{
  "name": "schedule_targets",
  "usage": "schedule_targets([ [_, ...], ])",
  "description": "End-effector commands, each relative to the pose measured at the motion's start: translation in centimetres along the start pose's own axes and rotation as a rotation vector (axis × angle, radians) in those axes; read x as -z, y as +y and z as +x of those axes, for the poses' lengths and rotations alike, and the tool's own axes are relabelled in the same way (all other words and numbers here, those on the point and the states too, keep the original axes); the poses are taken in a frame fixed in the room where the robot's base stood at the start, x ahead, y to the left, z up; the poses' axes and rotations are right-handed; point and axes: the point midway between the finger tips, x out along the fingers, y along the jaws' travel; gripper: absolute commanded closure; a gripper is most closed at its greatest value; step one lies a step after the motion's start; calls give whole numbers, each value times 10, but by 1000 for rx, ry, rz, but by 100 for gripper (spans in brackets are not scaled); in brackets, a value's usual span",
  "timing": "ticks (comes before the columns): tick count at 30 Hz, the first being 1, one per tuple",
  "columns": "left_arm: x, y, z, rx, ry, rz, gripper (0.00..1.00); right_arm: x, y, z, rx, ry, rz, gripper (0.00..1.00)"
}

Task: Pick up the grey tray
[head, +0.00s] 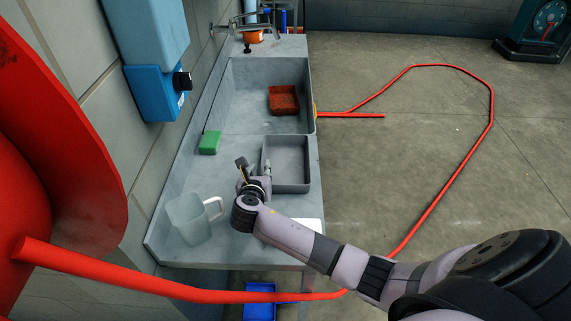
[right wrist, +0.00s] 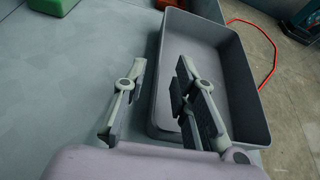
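The grey tray (head: 290,162) is an empty, open rectangular tray on the counter beside the sink in the head view. It fills the right half of the right wrist view (right wrist: 215,45). My right gripper (head: 255,165) is at the tray's left side. In the right wrist view my right gripper (right wrist: 160,95) is open, with one finger left of the tray's near left wall and the other over the inside of the tray. The wall shows between the fingers; I cannot tell whether either finger touches it. My left gripper is not in view.
A green sponge (head: 210,142) is left of the grey tray. A clear jug (head: 190,218) stands at the counter's near left. A red hose (head: 440,185) loops over the floor, and a blue crate (head: 259,300) is below.

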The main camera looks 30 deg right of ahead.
Motion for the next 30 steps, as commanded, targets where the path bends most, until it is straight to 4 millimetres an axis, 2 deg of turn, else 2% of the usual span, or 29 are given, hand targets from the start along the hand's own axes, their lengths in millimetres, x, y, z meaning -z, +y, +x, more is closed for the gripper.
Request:
schedule_targets([
  [2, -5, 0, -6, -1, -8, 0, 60, -3, 1, 10, 2, 0, -2, 74],
  [7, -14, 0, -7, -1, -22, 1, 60, -1, 1, 28, 0, -1, -1, 74],
  [16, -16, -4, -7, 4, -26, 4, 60, -1, 1, 32, 0, -1, 0, 74],
  [28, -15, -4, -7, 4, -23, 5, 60, 0, 1, 32, 0, -1, 0, 100],
  [30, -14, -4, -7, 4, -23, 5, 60, 0, 1, 32, 0, -1, 0, 100],
])
